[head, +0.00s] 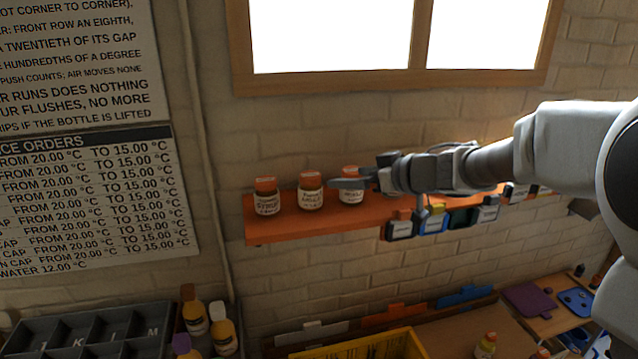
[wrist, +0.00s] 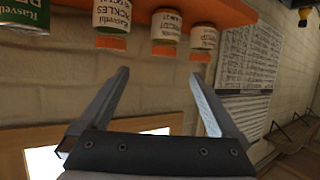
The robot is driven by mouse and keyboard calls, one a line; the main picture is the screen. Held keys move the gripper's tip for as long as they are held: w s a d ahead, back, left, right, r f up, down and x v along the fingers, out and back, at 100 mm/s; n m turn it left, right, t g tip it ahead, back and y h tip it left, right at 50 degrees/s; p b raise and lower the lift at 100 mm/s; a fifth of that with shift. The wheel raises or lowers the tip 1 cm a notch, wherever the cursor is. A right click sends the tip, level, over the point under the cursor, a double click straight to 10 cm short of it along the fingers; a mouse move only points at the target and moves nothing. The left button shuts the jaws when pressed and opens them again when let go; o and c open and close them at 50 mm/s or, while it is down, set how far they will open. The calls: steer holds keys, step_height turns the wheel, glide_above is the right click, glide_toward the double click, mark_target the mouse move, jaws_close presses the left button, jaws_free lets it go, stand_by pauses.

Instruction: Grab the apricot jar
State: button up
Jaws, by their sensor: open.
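Three jars with orange lids and pale labels stand upright on an orange shelf (head: 283,224): a left jar (head: 266,203), a middle jar (head: 310,196) and a right jar (head: 350,196). The labels are too small to tell which is apricot. My gripper (head: 345,183) is in front of the right jar and partly covers it. In the wrist view, which is upside down, my open, empty fingers (wrist: 160,76) point at the jars. The middle jar (wrist: 166,27) lies between the finger lines, apart from them. Another jar (wrist: 112,17) there reads "pickles".
A green can (wrist: 25,15) is on the shelf beside the pickles jar. Small tagged items (head: 433,222) hang along the shelf front. A window (head: 330,35) is above. Bottles (head: 222,328), a grey tray (head: 90,335) and a yellow crate (head: 365,347) are below.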

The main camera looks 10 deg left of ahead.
mark_target(319, 179)
steer(key=b+x, duration=0.1)
steer(key=x, duration=1.1)
steer(key=shift+s+f, duration=0.2)
steer(key=shift+s+x, duration=0.2)
steer(key=shift+x, duration=2.6)
steer(key=shift+a, duration=0.15)
jaws_close()
